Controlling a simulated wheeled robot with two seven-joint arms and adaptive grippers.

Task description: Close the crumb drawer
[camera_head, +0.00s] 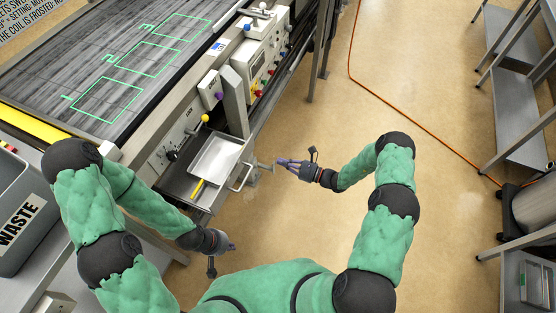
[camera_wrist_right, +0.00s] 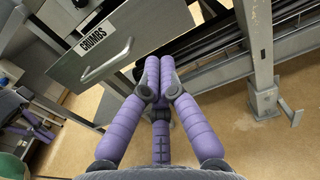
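The crumb drawer (camera_head: 178,184) is pulled out from the long machine in the head view. A pale tray lies inside it, and a bar handle (camera_head: 240,178) is on its front. In the right wrist view the grey drawer front (camera_wrist_right: 75,62) carries a "CRUMBS" label and the handle (camera_wrist_right: 108,62). My right gripper (camera_head: 283,162) is in front of the drawer, to the right of the handle. In the wrist view its purple fingers (camera_wrist_right: 160,68) are drawn together with nothing between them. My left gripper (camera_head: 230,246) is below the drawer in the picture; its finger state is unclear.
A control panel (camera_head: 262,52) with knobs and levers runs along the machine above the drawer. A waste bin (camera_head: 22,215) stands at left. Grey shelving (camera_head: 520,75) is at right. An orange cable (camera_head: 385,105) crosses the floor. The floor right of the drawer is clear.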

